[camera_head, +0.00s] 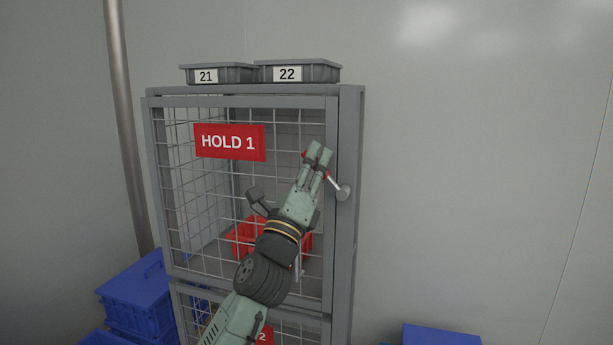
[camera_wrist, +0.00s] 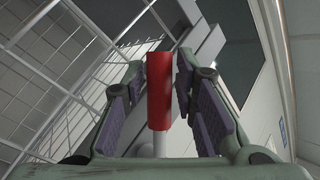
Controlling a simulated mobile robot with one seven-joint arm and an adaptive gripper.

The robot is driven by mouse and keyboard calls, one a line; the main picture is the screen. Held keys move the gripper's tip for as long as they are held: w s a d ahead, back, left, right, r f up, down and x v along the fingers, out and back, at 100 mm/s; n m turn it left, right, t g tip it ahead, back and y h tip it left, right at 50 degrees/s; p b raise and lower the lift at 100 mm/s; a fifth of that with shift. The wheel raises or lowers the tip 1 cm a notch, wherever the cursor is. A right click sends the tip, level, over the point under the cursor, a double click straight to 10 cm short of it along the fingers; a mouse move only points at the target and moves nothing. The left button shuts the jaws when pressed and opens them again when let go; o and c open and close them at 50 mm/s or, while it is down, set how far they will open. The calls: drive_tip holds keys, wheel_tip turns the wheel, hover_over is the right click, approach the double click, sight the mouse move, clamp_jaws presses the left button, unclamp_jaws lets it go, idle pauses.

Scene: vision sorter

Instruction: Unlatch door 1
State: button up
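Door 1 is the upper wire-mesh door with a red "HOLD 1" sign (camera_head: 229,142). It sits closed in its grey frame. Its latch is a pale lever (camera_head: 335,184) on a round pivot (camera_head: 344,192) at the door's right edge. The lever slants up and left from the pivot. My gripper (camera_head: 318,152) is at the lever's red grip, which my fingers partly hide. In the wrist view the red grip (camera_wrist: 159,92) stands between my two fingers, with narrow gaps showing on both sides. The fingers look open around it, not clamped.
Grey bins 21 (camera_head: 218,73) and 22 (camera_head: 298,71) stand on the cabinet top. A red bin (camera_head: 243,236) is behind the mesh. Another door is below. Blue crates (camera_head: 139,296) stand at the lower left, and a blue one (camera_head: 440,335) at the lower right. The right side is clear wall.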

drive_tip(key=v, duration=1.1)
drive_tip(key=shift+s+f, duration=0.15)
drive_tip(key=shift+s, duration=0.15)
drive_tip(key=shift+a, duration=0.1)
drive_tip(key=shift+c, duration=0.2)
